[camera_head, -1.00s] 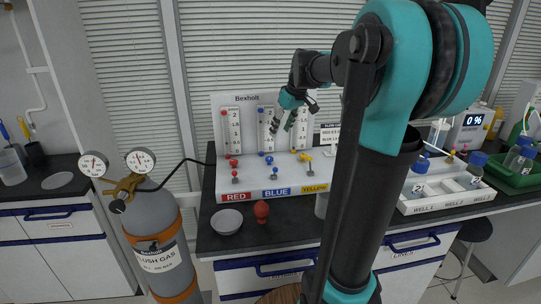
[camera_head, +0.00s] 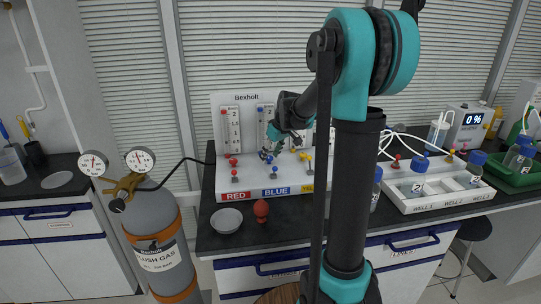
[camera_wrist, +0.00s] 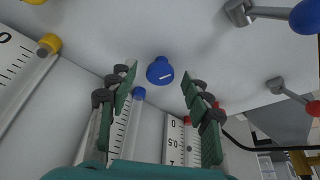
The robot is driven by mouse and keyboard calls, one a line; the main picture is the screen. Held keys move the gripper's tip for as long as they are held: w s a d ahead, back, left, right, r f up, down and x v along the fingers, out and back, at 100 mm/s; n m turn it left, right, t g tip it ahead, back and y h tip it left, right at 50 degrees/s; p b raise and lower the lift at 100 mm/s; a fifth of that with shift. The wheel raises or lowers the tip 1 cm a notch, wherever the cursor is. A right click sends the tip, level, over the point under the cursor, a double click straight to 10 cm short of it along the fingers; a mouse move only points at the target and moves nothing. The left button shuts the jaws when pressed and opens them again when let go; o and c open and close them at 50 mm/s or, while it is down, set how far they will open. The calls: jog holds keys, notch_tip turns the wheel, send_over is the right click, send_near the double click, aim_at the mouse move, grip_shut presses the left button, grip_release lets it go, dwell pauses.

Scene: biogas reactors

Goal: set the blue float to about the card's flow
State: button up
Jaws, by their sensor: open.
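The blue flow tube and scale (camera_head: 261,116) stand on the white Bexholt panel (camera_head: 245,99), partly behind my gripper. In the wrist view the blue float (camera_wrist: 139,93) sits near the 0 end of its scale. The round blue knob (camera_wrist: 160,71), with a white mark, lies between my fingertips. My gripper (camera_wrist: 160,79) is open around the knob, with a gap on both sides; it also shows in the head view (camera_head: 268,156). The blue-ended lever (camera_wrist: 304,16) is at the wrist view's upper right. The card is hidden behind my arm in the head view.
The red scale (camera_head: 231,130) is left of the blue one. Yellow (camera_wrist: 49,44) and red (camera_wrist: 313,108) handles flank the blue knob in the wrist view. A grey flush gas cylinder (camera_head: 160,255) stands left of the bench; a dish (camera_head: 226,220) lies in front of the panel.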

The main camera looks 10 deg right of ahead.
grip_shut()
jog(key=shift+a+m+h, duration=0.1)
jog(key=shift+m+h, duration=0.3)
jog(key=shift+m, duration=0.6)
grip_release()
jog(key=shift+s+r, duration=0.1)
jog(key=shift+r, duration=0.05)
jog(key=v, duration=1.1)
jog(key=shift+s+r, duration=0.25)
jog(key=shift+r, duration=0.05)
